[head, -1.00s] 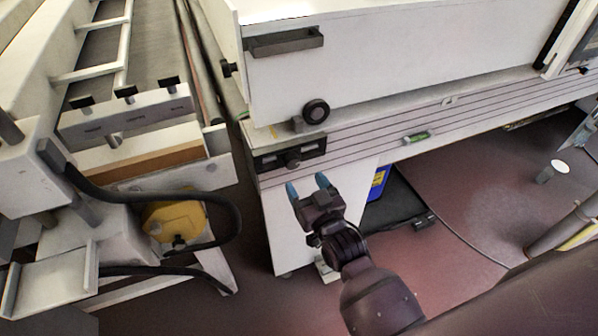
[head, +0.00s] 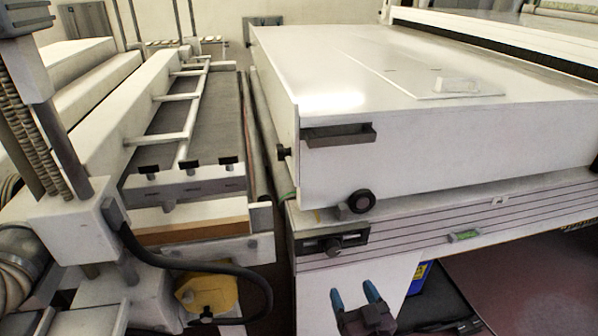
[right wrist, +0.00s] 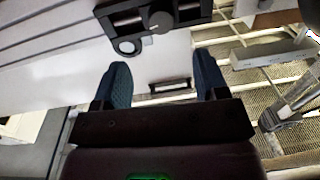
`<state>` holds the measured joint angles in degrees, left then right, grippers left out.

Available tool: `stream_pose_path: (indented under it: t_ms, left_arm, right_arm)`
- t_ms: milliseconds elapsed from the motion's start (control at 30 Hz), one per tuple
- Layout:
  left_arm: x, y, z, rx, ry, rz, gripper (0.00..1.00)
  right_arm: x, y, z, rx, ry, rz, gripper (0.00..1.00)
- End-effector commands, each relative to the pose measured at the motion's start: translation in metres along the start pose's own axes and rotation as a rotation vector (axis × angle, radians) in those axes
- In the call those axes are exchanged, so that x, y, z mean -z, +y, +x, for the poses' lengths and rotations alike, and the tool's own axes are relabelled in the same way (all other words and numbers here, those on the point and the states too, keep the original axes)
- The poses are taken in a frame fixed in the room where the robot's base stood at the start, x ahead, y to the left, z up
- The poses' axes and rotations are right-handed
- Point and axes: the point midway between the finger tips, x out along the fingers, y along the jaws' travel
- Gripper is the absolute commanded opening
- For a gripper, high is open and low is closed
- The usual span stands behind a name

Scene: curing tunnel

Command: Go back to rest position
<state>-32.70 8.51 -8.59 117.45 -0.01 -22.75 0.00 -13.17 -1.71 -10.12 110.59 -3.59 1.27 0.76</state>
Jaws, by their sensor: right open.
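My right gripper (head: 356,297) shows at the bottom of the head view, with two blue fingertips pointing up and apart. It is open and nothing is between its fingers. It is in front of the white cabinet side below the curing tunnel (head: 440,148). In the right wrist view my right gripper (right wrist: 162,85) also has its fingers apart, with a white panel and a small dark slot beyond them. A black panel with a round knob (right wrist: 161,21) is just past the fingers; it also shows in the head view (head: 333,246). My left gripper is not in view.
A dark handle (head: 338,134) and a round black knob (head: 362,201) stick out from the tunnel's front. A white machine with a black hose (head: 190,266) and a yellow part (head: 208,295) stands at the left. Dark red floor (head: 530,285) shows at the lower right.

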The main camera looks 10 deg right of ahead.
Motion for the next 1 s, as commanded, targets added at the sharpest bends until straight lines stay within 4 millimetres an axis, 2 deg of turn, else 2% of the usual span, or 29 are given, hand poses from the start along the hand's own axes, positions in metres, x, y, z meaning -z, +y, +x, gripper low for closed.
stream_pose_path:
  t_ms: [233, 300, 467, 600, 733, 833, 1000]
  left_arm:
    - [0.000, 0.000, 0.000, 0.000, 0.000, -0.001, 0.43]
    - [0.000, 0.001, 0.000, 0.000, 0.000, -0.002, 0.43]
    - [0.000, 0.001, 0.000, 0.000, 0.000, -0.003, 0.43]
    - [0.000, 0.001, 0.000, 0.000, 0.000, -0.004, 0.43]
    - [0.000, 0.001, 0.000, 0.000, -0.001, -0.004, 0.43]
    - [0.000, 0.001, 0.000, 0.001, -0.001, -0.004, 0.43]
    - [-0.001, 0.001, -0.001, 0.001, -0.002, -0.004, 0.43]
  right_arm:
    - [-0.011, 0.002, 0.000, -0.002, -0.101, 0.004, 0.67]
    - [-0.020, 0.008, -0.007, -0.005, -0.163, -0.001, 0.67]
    - [-0.054, 0.033, -0.051, -0.023, -0.353, -0.030, 0.67]
    - [-0.082, 0.055, -0.102, -0.041, -0.507, -0.058, 0.67]
    - [-0.099, 0.072, -0.147, -0.054, -0.600, -0.083, 0.67]
    - [-0.107, 0.078, -0.168, -0.060, -0.638, -0.093, 0.67]
    - [-0.112, 0.080, -0.180, -0.064, -0.659, -0.094, 0.67]
